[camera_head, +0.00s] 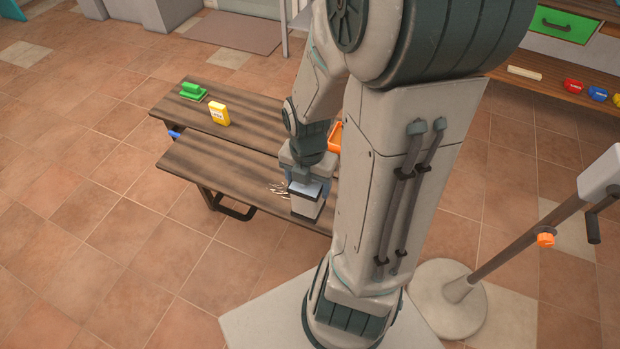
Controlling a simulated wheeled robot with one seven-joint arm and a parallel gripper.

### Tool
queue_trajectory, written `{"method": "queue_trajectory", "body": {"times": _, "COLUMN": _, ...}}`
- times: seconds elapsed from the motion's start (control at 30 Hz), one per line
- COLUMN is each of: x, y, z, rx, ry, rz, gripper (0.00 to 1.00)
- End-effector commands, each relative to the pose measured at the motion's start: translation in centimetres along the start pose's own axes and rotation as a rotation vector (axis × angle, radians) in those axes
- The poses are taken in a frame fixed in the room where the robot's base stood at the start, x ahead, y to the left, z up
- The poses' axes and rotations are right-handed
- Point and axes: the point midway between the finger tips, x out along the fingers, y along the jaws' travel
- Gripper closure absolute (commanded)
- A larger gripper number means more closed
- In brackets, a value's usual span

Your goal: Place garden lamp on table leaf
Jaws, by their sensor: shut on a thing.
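My gripper (304,180) points down over the right part of the front table leaf (215,178). It is shut on a small pale, box-like thing with a dark band, which looks like the garden lamp (306,205). The fingertips are small and hard to make out. The lamp is upright at the front edge of the leaf in this view; I cannot tell whether it touches the wood. The wooden table also has a back leaf (245,110), with a gap between the two. My arm hides the table's right end.
On the back leaf are a green block-like thing (193,91), a yellow container (219,114) and an orange tray (335,138) partly behind my arm. Thin pale pieces (279,189) lie left of the lamp. A stand (530,235) is at right. The front leaf's left half is clear.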

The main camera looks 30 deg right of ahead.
Motion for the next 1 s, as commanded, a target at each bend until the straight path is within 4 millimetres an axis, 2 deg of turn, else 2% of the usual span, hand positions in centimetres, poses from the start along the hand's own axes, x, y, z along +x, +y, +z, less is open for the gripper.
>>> {"method": "queue_trajectory", "body": {"times": 0.17, "x": 1.1, "y": 0.8, "z": 1.5, "rx": -0.001, "ry": 0.005, "rz": 0.003, "gripper": 0.83}}
{"method": "queue_trajectory", "body": {"times": 0.2, "x": 2.0, "y": 1.1, "z": 2.3, "rx": -0.001, "ry": 0.005, "rz": 0.004, "gripper": 0.83}}
{"method": "queue_trajectory", "body": {"times": 0.4, "x": 4.2, "y": 2.5, "z": 6.0, "rx": 0.0, "ry": 0.003, "rz": 0.003, "gripper": 0.83}}
{"method": "queue_trajectory", "body": {"times": 0.6, "x": 5.8, "y": 3.5, "z": 8.8, "rx": 0.0, "ry": 0.002, "rz": 0.003, "gripper": 0.83}}
{"method": "queue_trajectory", "body": {"times": 0.87, "x": 6.9, "y": 3.9, "z": 9.8, "rx": 0.001, "ry": 0.001, "rz": 0.001, "gripper": 0.83}}
{"method": "queue_trajectory", "body": {"times": 1.0, "x": 8.9, "y": 3.9, "z": 9.7, "rx": -0.003, "ry": 0.004, "rz": 0.0, "gripper": 0.83}}
